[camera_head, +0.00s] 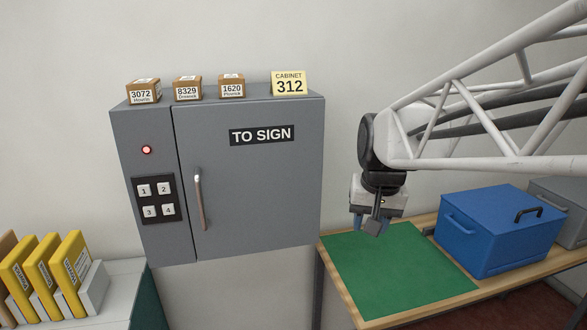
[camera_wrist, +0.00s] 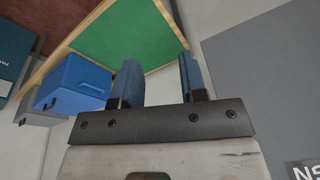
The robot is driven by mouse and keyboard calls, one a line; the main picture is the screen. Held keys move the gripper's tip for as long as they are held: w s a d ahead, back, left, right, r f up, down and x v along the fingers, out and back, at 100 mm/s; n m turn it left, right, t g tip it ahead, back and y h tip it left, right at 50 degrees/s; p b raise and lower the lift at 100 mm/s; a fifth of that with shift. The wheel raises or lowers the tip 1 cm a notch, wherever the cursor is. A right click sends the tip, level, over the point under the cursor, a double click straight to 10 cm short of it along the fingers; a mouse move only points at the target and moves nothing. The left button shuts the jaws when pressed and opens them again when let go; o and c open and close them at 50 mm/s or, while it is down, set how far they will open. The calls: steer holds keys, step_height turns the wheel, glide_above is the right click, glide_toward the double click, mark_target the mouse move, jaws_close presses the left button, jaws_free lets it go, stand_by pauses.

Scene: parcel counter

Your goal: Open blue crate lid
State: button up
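The blue crate (camera_head: 490,243) stands on the wooden table at the right, with its blue lid (camera_head: 488,211) shut on top. A dark handle (camera_head: 528,215) sits on the lid near its right side. The crate also shows in the wrist view (camera_wrist: 72,88), at the left. My gripper (camera_head: 373,226) hangs above the green mat, left of the crate and apart from it. In the wrist view its two blue fingers (camera_wrist: 160,80) stand apart with nothing between them.
The green mat (camera_head: 400,265) on the table is bare. A grey crate (camera_head: 566,200) stands right of the blue one. A grey cabinet (camera_head: 255,185) with a handle and several number keys is at the left, with small boxes (camera_head: 188,88) on top. Yellow binders (camera_head: 45,270) stand lower left.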

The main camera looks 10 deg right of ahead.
steer(key=w+d+r+m, duration=0.1)
steer(key=w+d+m, duration=0.1)
steer(key=w+d, duration=0.4)
steer(key=w+d+r+m, duration=0.1)
steer(key=w+d+m, duration=0.15)
steer(key=d, duration=0.55)
steer(key=m, duration=0.9)
glide_toward(532, 209)
steer(key=shift+w+d+f, duration=0.15)
steer(key=shift+d+f, duration=0.05)
steer(key=shift+f, duration=0.15)
steer(key=shift+f, duration=0.1)
steer(key=shift+x, duration=3.8)
steer(key=shift+a, duration=0.15)
jaws_close()
